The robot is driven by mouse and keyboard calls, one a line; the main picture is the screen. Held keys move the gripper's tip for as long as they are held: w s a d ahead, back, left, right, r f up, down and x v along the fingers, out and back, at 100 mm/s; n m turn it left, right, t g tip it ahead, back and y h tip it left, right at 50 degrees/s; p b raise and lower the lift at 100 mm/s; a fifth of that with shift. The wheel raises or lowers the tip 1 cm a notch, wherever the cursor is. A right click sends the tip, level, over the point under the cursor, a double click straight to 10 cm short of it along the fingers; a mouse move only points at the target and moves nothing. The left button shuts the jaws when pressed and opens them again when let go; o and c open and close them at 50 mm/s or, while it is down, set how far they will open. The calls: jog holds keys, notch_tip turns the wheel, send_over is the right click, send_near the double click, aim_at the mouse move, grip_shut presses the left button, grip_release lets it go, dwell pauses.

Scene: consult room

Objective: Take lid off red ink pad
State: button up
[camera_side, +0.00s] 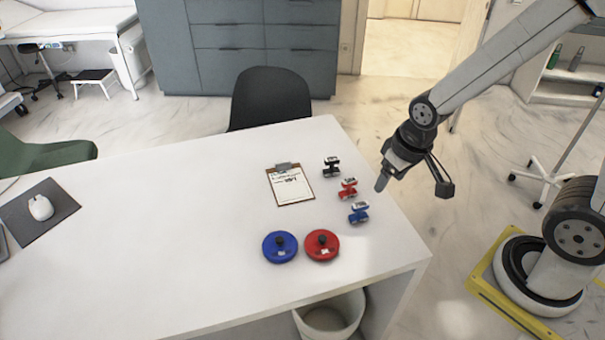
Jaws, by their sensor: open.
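The red ink pad (322,245) is a round red disc near the front right of the white desk. A dark knob stands at its middle, on what looks like its lid. A matching blue ink pad (280,247) lies just to its left, close beside it. My gripper (381,184) hangs above the desk's right edge, up and to the right of the red pad and well apart from it. It is open, and I see nothing held in it. The gap between its fingers is hard to make out from this side.
Three stamps, black (332,167), red (348,188) and blue (359,212), stand in a row left of my gripper. A clipboard (275,190) lies left of them. The left part of the desk (150,240) is mostly clear. A white bin (330,318) stands below the front edge.

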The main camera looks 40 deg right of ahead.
jog(key=w+a+f+m+g, duration=0.1)
jog(key=w+a+f+m, duration=0.3)
jog(key=w+f+m, duration=0.15)
jog(key=m+g, duration=0.1)
jog(key=m, duration=0.6)
send_near(322, 237)
jog(key=shift+s+d+f, duration=0.15)
jog(key=shift+s+d, duration=0.05)
jog(key=shift+d, duration=0.05)
jog(key=shift+w+a+f+m, duration=0.15)
jog(key=shift+a+f+m, duration=0.1)
jog(key=shift+f+m, duration=0.3)
jog(key=shift+f, duration=1.25)
jog(key=shift+f, duration=0.1)
jog(key=shift+w+f, duration=0.1)
jog(key=shift+f, duration=2.4)
grip_shut()
